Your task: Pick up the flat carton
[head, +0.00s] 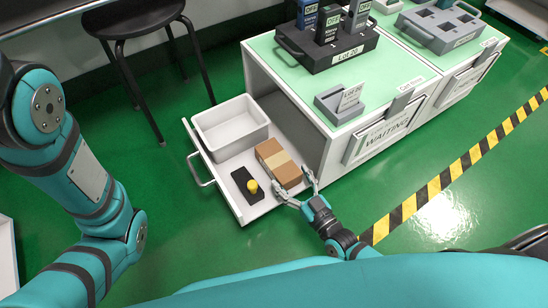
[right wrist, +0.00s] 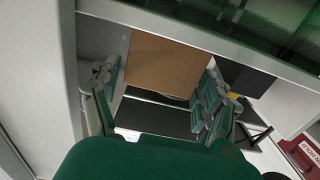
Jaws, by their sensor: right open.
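The flat carton (head: 279,163) is a brown cardboard box with a paler band, lying in the open drawer (head: 228,192) of the white cabinet. My right gripper (head: 294,184) is open at the carton's near end, with its fingers spread. In the right wrist view the brown carton (right wrist: 165,60) shows beyond and between the two fingers of the right gripper (right wrist: 158,82). I cannot tell whether a finger touches it. My left arm is at the left of the head view, but its gripper is out of view.
A white bin (head: 231,124) fills the drawer's far part. A black device with a yellow knob (head: 251,186) lies close beside the carton. The cabinet (head: 335,140) stands to the right, with a black tester rack (head: 326,52) on top. A black stool (head: 132,22) stands behind.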

